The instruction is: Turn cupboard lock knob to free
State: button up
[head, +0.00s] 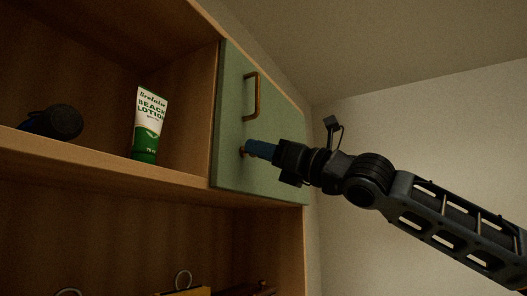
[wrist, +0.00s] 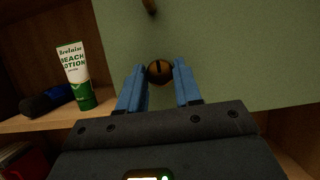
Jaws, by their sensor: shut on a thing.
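The cupboard door (head: 285,130) is a pale green panel, flush with the shelf unit's right end. A brass handle (head: 258,96) is on its upper part. The round brass lock knob (wrist: 159,72) sits low on the door and carries a dark line that looks upright in the wrist view. In the head view only a sliver of the knob (head: 241,152) shows beside the fingertips. My gripper (wrist: 159,75) has its blue fingers on both sides of the knob, shut on it. In the head view my gripper (head: 249,149) reaches the door from the right.
A white and green lotion tube (head: 149,124) stands on the open wooden shelf (head: 100,165) left of the door. A dark rounded object (head: 54,122) lies further left. Items with metal rings sit on the lower shelf. The space right of the cupboard is clear.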

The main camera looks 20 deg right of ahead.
jog(key=shift+m, duration=0.4)
jog(key=shift+s+a+r+m+g+h+p, duration=0.1)
jog(key=shift+m+h+p, duration=1.1)
jog(key=shift+m, duration=2.4)
jog(key=shift+a+r+m+g+h+p, duration=0.1)
jog(key=shift+m+h+p, duration=0.35)
jog(key=shift+m+h, duration=2.3)
jog(key=shift+s+a+r+m+g+h+p, duration=0.1)
jog(key=shift+m+h+p, duration=0.65)
jog(key=shift+m, duration=3.7)
jog(key=shift+d, duration=0.1)
jog(key=o, duration=1)
jog(key=shift+o, duration=0.2)
